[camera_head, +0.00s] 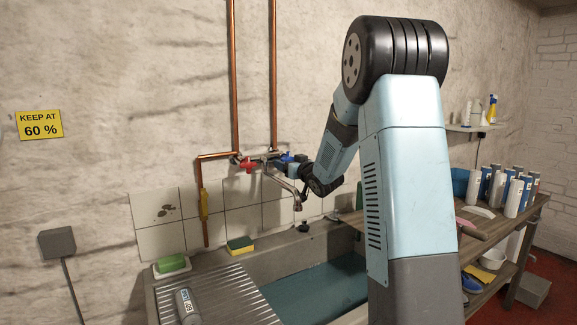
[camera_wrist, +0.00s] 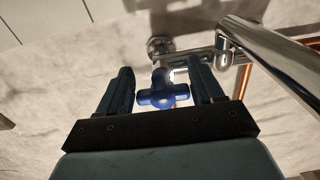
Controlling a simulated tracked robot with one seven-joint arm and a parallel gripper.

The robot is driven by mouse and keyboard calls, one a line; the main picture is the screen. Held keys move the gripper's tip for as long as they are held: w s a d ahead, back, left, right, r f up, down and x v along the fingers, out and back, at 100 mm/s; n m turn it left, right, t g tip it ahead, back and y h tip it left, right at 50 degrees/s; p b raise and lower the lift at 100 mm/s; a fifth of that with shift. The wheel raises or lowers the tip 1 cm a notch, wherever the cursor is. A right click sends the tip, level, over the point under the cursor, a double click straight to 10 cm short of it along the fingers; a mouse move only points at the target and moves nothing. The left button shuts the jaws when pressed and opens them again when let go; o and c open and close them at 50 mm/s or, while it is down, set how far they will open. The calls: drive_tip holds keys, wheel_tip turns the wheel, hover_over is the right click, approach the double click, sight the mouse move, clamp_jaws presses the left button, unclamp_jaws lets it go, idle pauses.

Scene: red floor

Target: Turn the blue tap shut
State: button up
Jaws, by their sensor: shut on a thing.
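The blue tap (camera_head: 287,157) is on the wall fitting above the sink, right of the red tap (camera_head: 248,166). In the wrist view the blue tap's cross-shaped handle (camera_wrist: 162,92) sits between my two dark fingers. My gripper (camera_wrist: 160,66) is shut on this handle, one finger on each side. In the head view my gripper (camera_head: 297,164) is small and dark at the tap, partly merged with the blue handle. The chrome spout (camera_head: 284,184) hangs over the basin and shows close by at the upper right of the wrist view (camera_wrist: 280,62).
Copper pipes (camera_head: 235,80) run up the wall. The sink (camera_head: 320,288) has a ribbed drainer with a grey bottle (camera_head: 187,306). A sponge (camera_head: 240,245) and green soap (camera_head: 171,264) lie behind it. A wooden bench (camera_head: 496,228) with several cylinders stands at right.

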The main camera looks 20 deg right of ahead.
drive_tip(key=o, duration=1)
drive_tip(key=shift+r, duration=0.1)
drive_tip(key=shift+c, duration=0.2)
drive_tip(key=v, duration=1.3)
drive_tip(key=shift+s, duration=0.35)
drive_tip(key=shift+d, duration=0.15)
